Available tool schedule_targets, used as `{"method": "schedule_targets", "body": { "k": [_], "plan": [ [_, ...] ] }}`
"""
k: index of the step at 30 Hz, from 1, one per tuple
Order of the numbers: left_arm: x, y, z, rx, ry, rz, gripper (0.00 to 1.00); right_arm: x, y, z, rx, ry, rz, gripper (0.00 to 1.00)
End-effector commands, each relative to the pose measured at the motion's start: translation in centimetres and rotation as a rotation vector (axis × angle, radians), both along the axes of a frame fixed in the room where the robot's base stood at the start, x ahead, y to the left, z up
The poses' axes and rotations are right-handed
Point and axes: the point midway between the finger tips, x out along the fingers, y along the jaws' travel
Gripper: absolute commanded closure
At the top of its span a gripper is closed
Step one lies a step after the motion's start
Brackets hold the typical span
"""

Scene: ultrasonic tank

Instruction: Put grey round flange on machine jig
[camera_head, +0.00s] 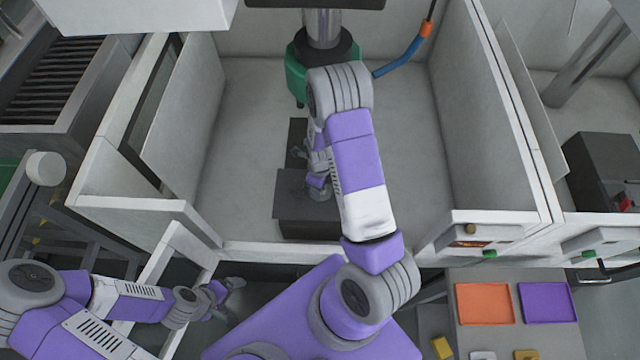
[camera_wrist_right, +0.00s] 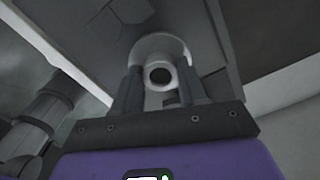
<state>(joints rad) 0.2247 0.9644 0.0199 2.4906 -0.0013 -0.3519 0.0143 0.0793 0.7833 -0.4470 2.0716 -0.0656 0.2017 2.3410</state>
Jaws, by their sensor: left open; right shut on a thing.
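The grey round flange (camera_wrist_right: 160,45), a pale disc with a raised hollow hub, lies between the fingers of my right gripper (camera_wrist_right: 160,88) in the right wrist view. The right gripper is shut on it. In the head view the flange (camera_head: 320,193) is small and partly hidden by my right arm, at the dark machine jig (camera_head: 293,206) on the chamber floor. The jig's dark face (camera_wrist_right: 90,38) is close behind the flange; I cannot tell whether they touch. My left gripper (camera_head: 232,292) is open and empty, outside the chamber at lower left.
Grey chamber walls (camera_head: 482,110) stand on both sides of the jig. A green and black machine head (camera_head: 297,72) hangs behind it, with a blue hose (camera_head: 400,60). An orange tray (camera_head: 485,304) and a purple tray (camera_head: 547,302) lie outside at lower right. The chamber floor is mostly clear.

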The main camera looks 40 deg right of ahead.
Motion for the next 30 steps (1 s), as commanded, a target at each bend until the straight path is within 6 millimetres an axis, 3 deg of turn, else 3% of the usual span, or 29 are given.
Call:
{"method": "schedule_targets", "body": {
  "k": [4, 5, 10, 21, 26, 30],
  "plan": [
    [0.0, 0.0, -0.4, 0.0, 0.0, 0.0, 0.09, 0.0, 0.0, -0.5, 0.0, 0.0, -0.001, 1.0],
    [0.0, 0.0, -0.4, 0.0, 0.0, 0.0, 0.09, 0.0, 0.0, -0.5, 0.0, 0.001, -0.002, 0.57],
    [0.0, 0.0, -0.3, 0.0, 0.0, 0.0, 0.09, 0.0, 0.0, -0.3, 0.0, 0.001, -0.001, 0.33],
    [0.0, 0.0, 0.2, 0.0, 0.0, 0.0, 0.09, 0.0, 0.0, 0.2, 0.0, 0.0, 0.0, 0.33],
    [0.0, 0.0, 0.3, 0.0, 0.0, 0.0, 0.09, 0.1, 0.0, 2.9, -0.002, -0.005, 0.0, 0.33],
    [0.0, 0.0, 0.7, 0.0, 0.0, 0.0, 0.09, 0.2, 0.1, 6.2, -0.001, -0.006, 0.001, 0.33]
  ]
}}
